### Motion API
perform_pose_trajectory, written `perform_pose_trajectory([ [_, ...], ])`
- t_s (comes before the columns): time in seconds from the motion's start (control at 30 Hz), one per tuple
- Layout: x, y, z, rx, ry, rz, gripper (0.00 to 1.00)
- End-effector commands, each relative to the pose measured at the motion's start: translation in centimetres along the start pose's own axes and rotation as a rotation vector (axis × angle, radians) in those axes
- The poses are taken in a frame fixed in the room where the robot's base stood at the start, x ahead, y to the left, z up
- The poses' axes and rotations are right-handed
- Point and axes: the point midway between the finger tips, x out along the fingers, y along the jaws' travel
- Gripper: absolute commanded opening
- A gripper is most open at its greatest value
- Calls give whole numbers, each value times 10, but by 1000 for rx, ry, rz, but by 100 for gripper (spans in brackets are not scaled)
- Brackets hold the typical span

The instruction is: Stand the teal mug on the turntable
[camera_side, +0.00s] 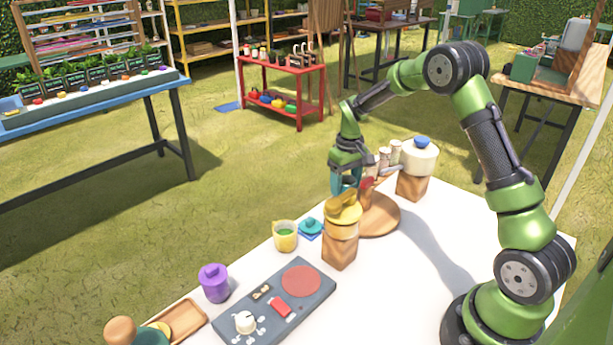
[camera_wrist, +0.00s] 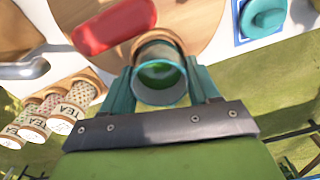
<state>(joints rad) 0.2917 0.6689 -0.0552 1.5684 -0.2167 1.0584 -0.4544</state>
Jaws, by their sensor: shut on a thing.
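The teal mug (camera_wrist: 160,76) is between my gripper's (camera_wrist: 162,88) two teal fingers in the wrist view, with its round rim and green inside facing the camera. My gripper (camera_side: 346,188) is shut on it and points down in the side view. There the mug is hard to tell from the fingers, and the yellow-topped wooden block hides what is below. The turntable, a round wooden disc (camera_side: 381,222), lies on the white table just right of my gripper. In the wrist view the disc (camera_wrist: 196,18) lies beyond the mug. I cannot tell whether they touch.
A red-topped piece (camera_wrist: 113,27) is over the disc. A yellow-topped wooden block (camera_side: 341,240) stands in front of my gripper. Tea canisters (camera_wrist: 68,112) and a cream pot (camera_side: 417,158) are close by. A yellow cup (camera_side: 285,236) and teal-lidded piece (camera_side: 310,227) stand left.

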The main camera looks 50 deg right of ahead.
Motion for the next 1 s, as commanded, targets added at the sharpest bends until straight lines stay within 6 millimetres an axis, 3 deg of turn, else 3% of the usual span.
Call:
perform_pose_trajectory([
  [0.03,2,0,0,0,-1,-1,62],
  [0.2,1,0,0,0,-1,0,87],
  [0.57,-4,0,0,0,1,0,87],
  [0.67,-17,0,-1,1,3,0,87],
  [1.0,-89,0,-1,0,4,1,87],
])
